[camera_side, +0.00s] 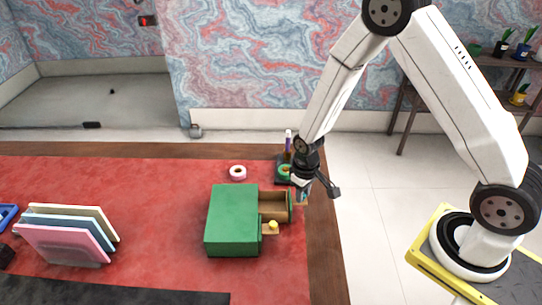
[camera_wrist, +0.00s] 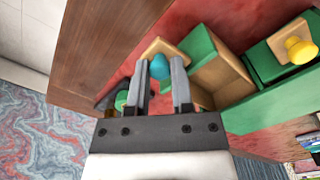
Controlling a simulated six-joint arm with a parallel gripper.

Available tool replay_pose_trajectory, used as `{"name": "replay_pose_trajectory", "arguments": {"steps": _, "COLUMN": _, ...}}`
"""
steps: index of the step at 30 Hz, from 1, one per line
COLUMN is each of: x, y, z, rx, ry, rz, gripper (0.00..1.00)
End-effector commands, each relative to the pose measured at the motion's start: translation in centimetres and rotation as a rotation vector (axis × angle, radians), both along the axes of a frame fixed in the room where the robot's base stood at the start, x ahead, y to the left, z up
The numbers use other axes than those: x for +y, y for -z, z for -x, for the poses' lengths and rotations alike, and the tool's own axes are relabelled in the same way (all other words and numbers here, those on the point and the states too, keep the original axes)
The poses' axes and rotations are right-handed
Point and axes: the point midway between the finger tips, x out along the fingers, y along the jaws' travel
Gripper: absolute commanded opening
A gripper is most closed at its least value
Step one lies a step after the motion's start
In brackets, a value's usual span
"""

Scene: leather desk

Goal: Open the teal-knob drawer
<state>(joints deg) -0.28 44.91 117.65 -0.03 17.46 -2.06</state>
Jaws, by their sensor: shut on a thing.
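A green cabinet (camera_side: 231,222) stands on the red desk top, its drawers facing right toward my arm. The teal knob (camera_wrist: 159,67) sits between my fingers in the wrist view. Its drawer (camera_wrist: 222,76) is pulled out from the cabinet, and its wooden inside shows; it also sticks out in the side view (camera_side: 274,203). My gripper (camera_wrist: 164,84) is shut on the teal knob; it also shows at the drawer's outer end in the side view (camera_side: 303,194). The knob is mostly hidden by the gripper in the side view.
A yellow knob (camera_side: 273,225) marks a neighbouring drawer beside the open one. A pink tape roll (camera_side: 238,172) lies behind the cabinet. A green roll (camera_side: 284,170) and an upright pen (camera_side: 288,142) are close behind my gripper. Upright folders (camera_side: 65,240) stand at left. The desk's wooden edge (camera_side: 326,250) is under my gripper's side.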

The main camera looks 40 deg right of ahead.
Motion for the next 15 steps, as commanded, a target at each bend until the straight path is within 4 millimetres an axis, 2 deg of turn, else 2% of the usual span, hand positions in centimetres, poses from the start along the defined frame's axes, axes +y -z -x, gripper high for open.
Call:
{"name": "replay_pose_trajectory", "arguments": {"steps": 5, "x": 0.05, "y": -0.04, "z": -0.08, "rx": -0.002, "ry": 0.000, "rz": 0.000, "gripper": 0.00}}
{"name": "replay_pose_trajectory", "arguments": {"steps": 6, "x": 0.06, "y": -0.05, "z": -0.08, "rx": -0.002, "ry": 0.000, "rz": 0.000, "gripper": 0.38}}
{"name": "replay_pose_trajectory", "arguments": {"steps": 7, "x": 0.06, "y": -0.04, "z": -0.09, "rx": -0.002, "ry": 0.000, "rz": 0.000, "gripper": 0.43}}
{"name": "replay_pose_trajectory", "arguments": {"steps": 15, "x": 0.07, "y": -0.03, "z": -0.07, "rx": -0.001, "ry": 0.000, "rz": 0.000, "gripper": 0.43}}
